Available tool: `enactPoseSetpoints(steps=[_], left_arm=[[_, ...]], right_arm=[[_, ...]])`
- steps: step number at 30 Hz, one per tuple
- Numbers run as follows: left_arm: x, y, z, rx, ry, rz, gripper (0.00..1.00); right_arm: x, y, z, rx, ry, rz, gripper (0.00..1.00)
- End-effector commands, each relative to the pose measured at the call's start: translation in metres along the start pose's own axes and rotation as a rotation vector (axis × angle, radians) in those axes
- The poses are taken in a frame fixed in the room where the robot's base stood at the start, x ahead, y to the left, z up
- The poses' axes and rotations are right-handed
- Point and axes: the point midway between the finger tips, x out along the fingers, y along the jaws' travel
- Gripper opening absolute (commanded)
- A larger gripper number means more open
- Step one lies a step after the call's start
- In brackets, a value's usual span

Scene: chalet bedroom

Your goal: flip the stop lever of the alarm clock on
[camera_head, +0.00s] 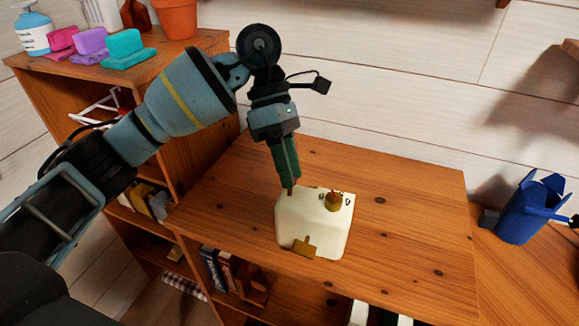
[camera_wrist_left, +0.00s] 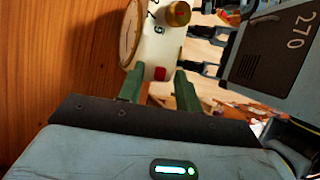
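The alarm clock (camera_head: 315,228) is a cream box with rounded edges on the wooden cabinet top. It has a brass knob (camera_head: 333,202) on top and a brass piece (camera_head: 304,247) at its near side. In the left wrist view, its round dial (camera_wrist_left: 132,35), printed digits and brass knob (camera_wrist_left: 178,13) show. A small red part (camera_wrist_left: 160,74), seemingly the stop lever, appears between the fingertips. My left gripper (camera_head: 290,188) points down at the clock's far left corner. Its green fingers are apart in the left wrist view (camera_wrist_left: 159,82). I cannot tell whether they touch. My right gripper is out of view.
The cabinet top (camera_head: 400,220) is clear around the clock. A higher shelf unit (camera_head: 60,72) at the left bears soaps, bottles and a terracotta pot (camera_head: 178,18). A blue container (camera_head: 522,210) stands at the right. A plank wall is behind.

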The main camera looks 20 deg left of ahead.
Motion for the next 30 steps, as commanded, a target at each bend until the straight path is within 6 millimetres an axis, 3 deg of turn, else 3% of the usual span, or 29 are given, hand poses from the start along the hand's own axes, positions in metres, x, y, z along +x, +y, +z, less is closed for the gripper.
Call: enactPoseSetpoints(steps=[9,15,30], left_arm=[[-0.048,0.001,0.000,0.001,-0.002,0.001,0.35],[-0.069,0.000,0.001,0.001,0.000,0.002,0.35],[-0.074,0.000,0.000,0.001,0.000,-0.001,0.35]], right_arm=[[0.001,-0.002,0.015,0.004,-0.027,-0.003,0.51],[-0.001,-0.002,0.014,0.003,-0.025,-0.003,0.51],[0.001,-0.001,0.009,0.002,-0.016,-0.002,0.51]])
